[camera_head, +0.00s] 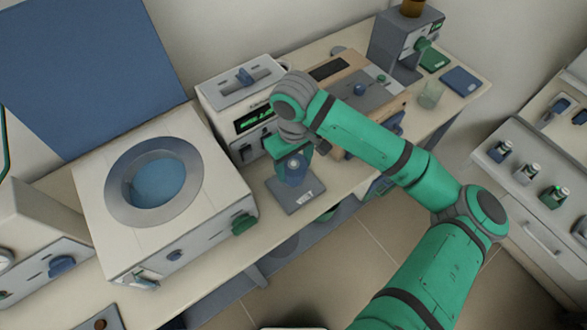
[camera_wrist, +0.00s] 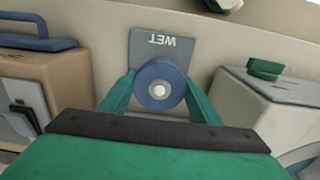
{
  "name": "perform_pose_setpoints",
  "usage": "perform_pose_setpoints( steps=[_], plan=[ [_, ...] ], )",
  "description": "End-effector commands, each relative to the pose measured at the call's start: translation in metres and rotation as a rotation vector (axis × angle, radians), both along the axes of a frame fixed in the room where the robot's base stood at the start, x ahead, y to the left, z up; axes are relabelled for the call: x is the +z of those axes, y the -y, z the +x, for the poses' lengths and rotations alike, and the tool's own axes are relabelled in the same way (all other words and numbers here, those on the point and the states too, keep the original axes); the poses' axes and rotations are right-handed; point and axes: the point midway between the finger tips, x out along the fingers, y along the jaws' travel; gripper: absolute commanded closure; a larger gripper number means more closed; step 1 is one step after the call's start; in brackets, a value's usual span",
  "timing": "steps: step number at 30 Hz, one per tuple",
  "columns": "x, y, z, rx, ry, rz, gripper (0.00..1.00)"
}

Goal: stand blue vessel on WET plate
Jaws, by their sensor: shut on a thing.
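The blue vessel (camera_wrist: 160,86) is a round blue piece with a pale centre, seen end-on in the wrist view. My gripper (camera_wrist: 158,97) has its two green fingers closed on either side of it. In the head view the blue vessel (camera_head: 294,170) is upright below my gripper (camera_head: 293,160). The WET plate (camera_wrist: 165,43) is a grey square with white lettering, and part of it is hidden behind the vessel. In the head view the plate (camera_head: 296,198) lies on the bench under and in front of the vessel. I cannot tell whether the vessel's base touches it.
A white machine with a round blue basin (camera_head: 155,183) stands left of the plate. A device with a green display (camera_head: 242,98) is behind it, and a tan and grey unit (camera_head: 360,85) is to the right. The bench's front edge (camera_head: 330,200) is close to the plate.

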Motion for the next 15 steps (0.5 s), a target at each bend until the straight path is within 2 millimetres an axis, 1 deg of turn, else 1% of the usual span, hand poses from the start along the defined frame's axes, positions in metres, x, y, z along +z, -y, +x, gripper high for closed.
perform_pose_setpoints(
  steps=[4, 10, 12, 15],
  plan=[
    [-0.008, -0.002, 0.007, 0.000, 0.001, -0.002, 0.80],
    [-0.034, -0.001, 0.007, 0.000, 0.000, -0.002, 0.80],
    [-0.038, -0.002, 0.008, 0.001, 0.002, -0.001, 0.80],
    [-0.039, -0.002, 0.008, 0.001, 0.003, 0.000, 0.80]
  ],
)
